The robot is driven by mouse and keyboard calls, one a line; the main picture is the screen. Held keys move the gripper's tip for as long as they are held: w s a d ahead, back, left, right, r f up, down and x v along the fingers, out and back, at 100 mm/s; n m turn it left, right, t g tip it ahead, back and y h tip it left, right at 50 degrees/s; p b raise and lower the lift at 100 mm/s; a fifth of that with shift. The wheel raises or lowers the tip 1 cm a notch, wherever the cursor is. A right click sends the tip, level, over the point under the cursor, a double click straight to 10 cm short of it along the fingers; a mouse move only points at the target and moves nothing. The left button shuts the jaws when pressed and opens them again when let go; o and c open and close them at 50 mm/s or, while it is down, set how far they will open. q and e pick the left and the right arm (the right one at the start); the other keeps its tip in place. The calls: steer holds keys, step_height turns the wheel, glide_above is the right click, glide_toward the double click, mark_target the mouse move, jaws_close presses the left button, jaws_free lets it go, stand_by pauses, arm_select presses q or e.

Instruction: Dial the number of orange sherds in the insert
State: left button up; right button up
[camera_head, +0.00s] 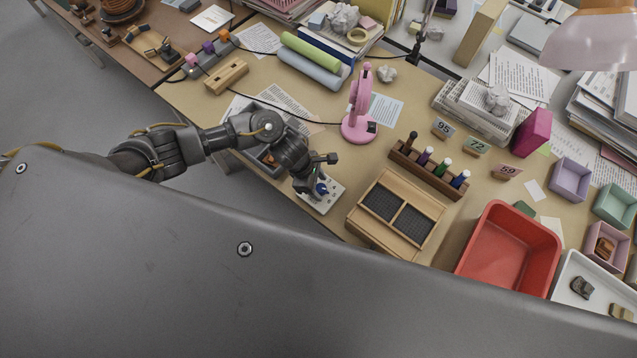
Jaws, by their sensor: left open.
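A small pale panel (325,198) with a blue knob (321,188) lies near the table's front edge. My left gripper (316,184) is open and points down at the panel, right by the knob. I cannot tell whether its fingers touch the knob. A grey tray (258,158) lies behind my left forearm; something orange-brown shows in it, but my arm hides most of it. A wooden box (418,190) with two dark grid panels stands right of the panel. My right gripper is not in view.
A pink stand (357,128) rises behind my left gripper. A wooden rack (428,172) of coloured bottles, a red bin (509,250) and a white tray (566,290) with sherds lie to the right.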

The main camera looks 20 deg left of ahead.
arm_select(q)
steer(key=shift+d+f, duration=0.1)
steer(key=shift+f, duration=0.05)
steer(key=c, duration=1)
